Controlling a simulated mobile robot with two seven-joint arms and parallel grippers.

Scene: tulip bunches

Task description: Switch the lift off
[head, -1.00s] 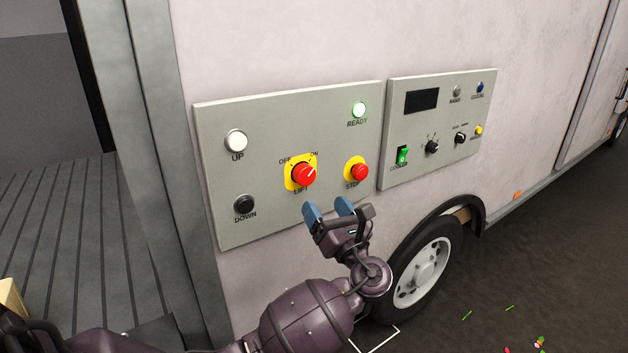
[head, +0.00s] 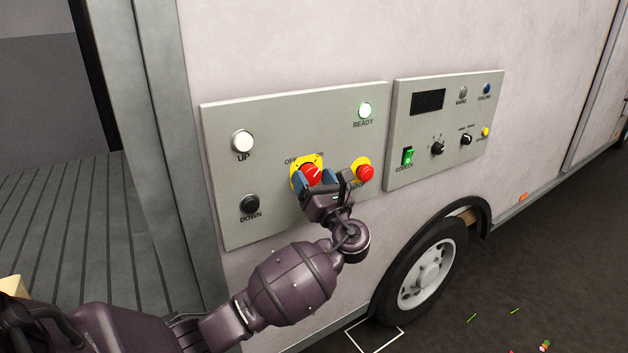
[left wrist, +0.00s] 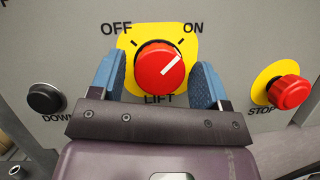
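The red LIFT knob (head: 311,175) sits on a yellow plate on the left grey control panel (head: 225,115). In the left wrist view the knob (left wrist: 158,70) has its white mark pointing up and right, toward ON. My left gripper (head: 317,181) is at the knob, with its blue fingers open on either side of it. In the left wrist view gaps show between the fingers and the knob. My right gripper is in neither view.
The red STOP button (head: 365,173) is just right of my left gripper; it also shows in the left wrist view (left wrist: 290,92). The white UP button (head: 242,141) and black DOWN button (head: 249,204) are to the left. A second panel (head: 470,90) is to the right.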

